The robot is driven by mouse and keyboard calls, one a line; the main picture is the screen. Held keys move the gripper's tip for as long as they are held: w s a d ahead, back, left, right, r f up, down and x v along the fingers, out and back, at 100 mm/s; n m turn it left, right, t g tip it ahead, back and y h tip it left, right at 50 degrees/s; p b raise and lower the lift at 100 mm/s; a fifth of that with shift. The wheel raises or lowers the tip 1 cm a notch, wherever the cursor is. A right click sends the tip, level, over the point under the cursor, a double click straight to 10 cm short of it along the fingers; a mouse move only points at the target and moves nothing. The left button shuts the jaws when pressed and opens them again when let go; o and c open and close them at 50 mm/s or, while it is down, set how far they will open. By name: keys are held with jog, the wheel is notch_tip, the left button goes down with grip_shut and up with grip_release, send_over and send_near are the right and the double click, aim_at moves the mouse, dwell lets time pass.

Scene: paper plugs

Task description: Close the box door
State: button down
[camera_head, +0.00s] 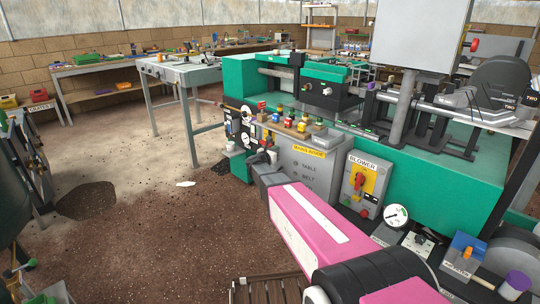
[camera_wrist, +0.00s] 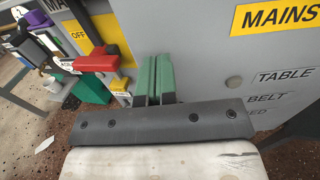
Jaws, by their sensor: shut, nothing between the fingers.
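The grey box front (camera_head: 305,176) has a yellow label on top and the words TABLE and BELT below. It sits on the near side of the green machine. In the wrist view the grey panel (camera_wrist: 210,65) fills the right side, with the yellow MAINS label and a round knob. I cannot tell how far the door stands from the box. My gripper (camera_wrist: 156,62) shows green fingers, shut and empty, pointing at the panel's left part. Whether they touch it is unclear. In the head view my gripper (camera_head: 262,165) is at the box's lower left, its fingertips partly hidden.
A red lever (camera_wrist: 97,62) on a yellow OFF plate (camera_wrist: 88,30) is close left of my fingers. A blower switch (camera_head: 359,182) and a gauge (camera_head: 396,215) stand right of the box. Gravel floor (camera_head: 150,240) at left is mostly open.

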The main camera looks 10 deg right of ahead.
jog(key=shift+x, duration=0.95)
